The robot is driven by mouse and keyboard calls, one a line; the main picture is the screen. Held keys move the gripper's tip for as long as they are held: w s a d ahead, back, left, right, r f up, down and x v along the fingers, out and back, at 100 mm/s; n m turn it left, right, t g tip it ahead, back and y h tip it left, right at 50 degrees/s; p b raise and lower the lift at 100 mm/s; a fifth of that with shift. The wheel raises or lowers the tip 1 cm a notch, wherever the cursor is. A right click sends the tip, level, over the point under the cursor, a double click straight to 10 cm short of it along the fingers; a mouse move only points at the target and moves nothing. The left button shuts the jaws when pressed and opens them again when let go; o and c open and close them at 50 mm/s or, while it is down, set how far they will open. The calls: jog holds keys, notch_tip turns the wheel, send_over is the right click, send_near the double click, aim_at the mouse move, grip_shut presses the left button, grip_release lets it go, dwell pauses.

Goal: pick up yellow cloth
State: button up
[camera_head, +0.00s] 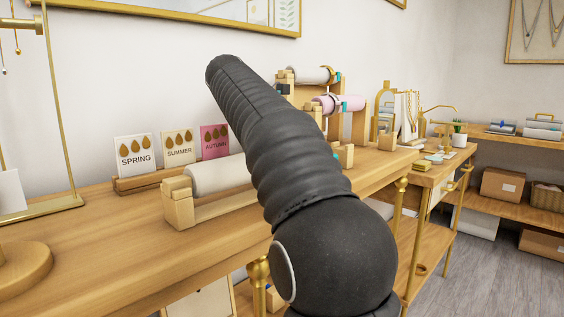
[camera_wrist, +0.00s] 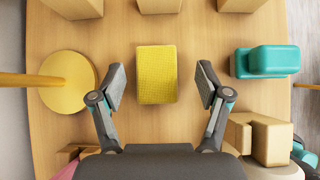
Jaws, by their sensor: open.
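The yellow cloth (camera_wrist: 157,75) lies flat on the wooden table, a folded rectangle with a fine woven texture, in the upper middle of the wrist view. My gripper (camera_wrist: 160,85) is open, with one finger to the left of the cloth and one to the right, apart from it on both sides. Nothing is between the fingers but the cloth below, seen from above. In the head view my black arm covers the middle of the picture, and the gripper and the cloth cannot be made out there.
A round golden base with a post (camera_wrist: 68,82) stands left of the cloth. A teal block (camera_wrist: 270,61) lies to the right. Wooden blocks (camera_wrist: 158,5) line the far side. Pale wooden pieces (camera_wrist: 268,138) sit at lower right. Bare tabletop surrounds the cloth.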

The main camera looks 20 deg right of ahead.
jog(key=shift+w+d+f, duration=0.15)
jog(key=shift+d+f, duration=0.2)
jog(key=shift+f, duration=0.15)
jog(key=c, duration=1.2)
jog(key=shift+r, duration=0.15)
